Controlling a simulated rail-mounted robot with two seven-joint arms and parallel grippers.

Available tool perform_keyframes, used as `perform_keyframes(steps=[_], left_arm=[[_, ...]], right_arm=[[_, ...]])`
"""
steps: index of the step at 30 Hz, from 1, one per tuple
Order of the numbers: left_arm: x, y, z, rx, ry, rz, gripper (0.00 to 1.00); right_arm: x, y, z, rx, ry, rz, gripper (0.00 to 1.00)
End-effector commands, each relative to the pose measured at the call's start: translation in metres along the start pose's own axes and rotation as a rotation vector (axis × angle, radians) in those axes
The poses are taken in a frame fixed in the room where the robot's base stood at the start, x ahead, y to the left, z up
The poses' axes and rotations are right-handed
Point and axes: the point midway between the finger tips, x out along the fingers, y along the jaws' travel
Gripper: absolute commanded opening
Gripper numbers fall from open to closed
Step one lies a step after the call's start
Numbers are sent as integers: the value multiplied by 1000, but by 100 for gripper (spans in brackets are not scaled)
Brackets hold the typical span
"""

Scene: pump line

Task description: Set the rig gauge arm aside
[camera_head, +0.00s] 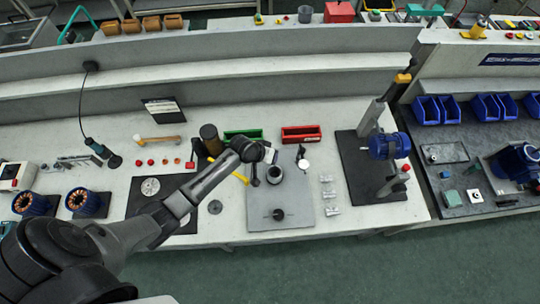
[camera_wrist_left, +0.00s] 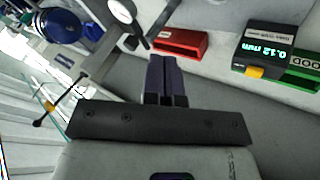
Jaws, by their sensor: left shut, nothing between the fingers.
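The gauge arm appears as a white round dial (camera_head: 303,163) on a dark stem, above the back right of the grey plate (camera_head: 292,208). In the left wrist view the dial (camera_wrist_left: 122,11) is at the top, left of my fingers, its stem running down to the right. My left gripper (camera_head: 269,155) is over the back left of the plate, left of the dial and apart from it. In the wrist view its fingers (camera_wrist_left: 163,76) are together with nothing between them. My right gripper is not in view. How the gauge arm is mounted is unclear.
A red tray (camera_head: 301,134) and a green tray (camera_head: 243,134) stand behind the plate. A readout box (camera_wrist_left: 270,48) shows 0.12 mm. Small metal blocks (camera_head: 328,193) lie right of the plate. A blue motor (camera_head: 388,146) and grey post (camera_head: 371,117) stand farther right.

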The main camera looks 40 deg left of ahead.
Motion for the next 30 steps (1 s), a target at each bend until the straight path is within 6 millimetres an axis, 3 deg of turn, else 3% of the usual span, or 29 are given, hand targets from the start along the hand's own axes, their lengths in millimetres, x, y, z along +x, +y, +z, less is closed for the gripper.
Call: perform_keyframes(steps=[9,30], left_arm=[[-16,1,1,0,0,0,0],[-16,0,2,30,-9,-3,0]], right_arm=[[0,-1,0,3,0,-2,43],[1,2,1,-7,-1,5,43]])
